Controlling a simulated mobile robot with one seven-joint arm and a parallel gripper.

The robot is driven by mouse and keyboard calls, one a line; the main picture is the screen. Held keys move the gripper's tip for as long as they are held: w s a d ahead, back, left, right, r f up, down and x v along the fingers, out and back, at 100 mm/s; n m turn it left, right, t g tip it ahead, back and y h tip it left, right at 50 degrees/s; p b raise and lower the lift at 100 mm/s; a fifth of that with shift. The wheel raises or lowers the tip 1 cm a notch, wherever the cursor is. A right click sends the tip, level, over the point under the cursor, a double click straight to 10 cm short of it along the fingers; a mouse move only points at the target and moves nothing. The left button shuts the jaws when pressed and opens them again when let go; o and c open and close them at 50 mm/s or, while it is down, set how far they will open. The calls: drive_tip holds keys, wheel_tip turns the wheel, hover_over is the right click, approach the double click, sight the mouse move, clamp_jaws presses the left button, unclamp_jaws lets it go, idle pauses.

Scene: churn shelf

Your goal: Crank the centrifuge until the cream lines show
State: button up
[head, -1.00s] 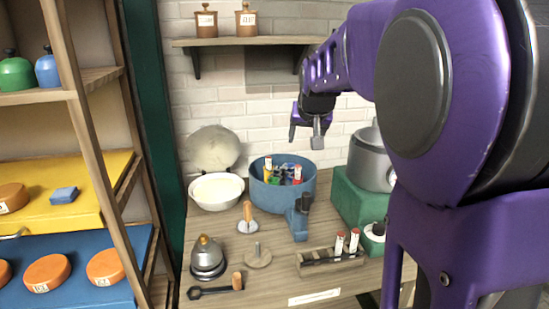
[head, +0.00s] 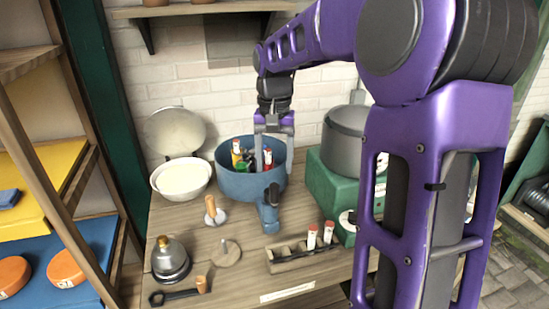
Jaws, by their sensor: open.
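The centrifuge is a round blue tub (head: 232,184) on the wooden bench, with several tubes and coloured parts inside. I cannot tell whether a finger touches the tube. Any cream lines are too small to see.
A wooden rack (head: 287,258) with two red-capped tubes stands in front. A green box (head: 325,188) bearing a grey pot (head: 345,140) is close on the right. A white bowl (head: 181,197), a wooden-handled stamp (head: 215,213) and a brass-topped bell-like thing (head: 170,262) stand left.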

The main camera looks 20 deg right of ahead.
sight(275, 185)
drive_tip(key=shift+f+b, duration=3.55)
drive_tip(key=shift+f, duration=0.55)
drive_tip(key=shift+f, duration=0.25)
clamp_jaws()
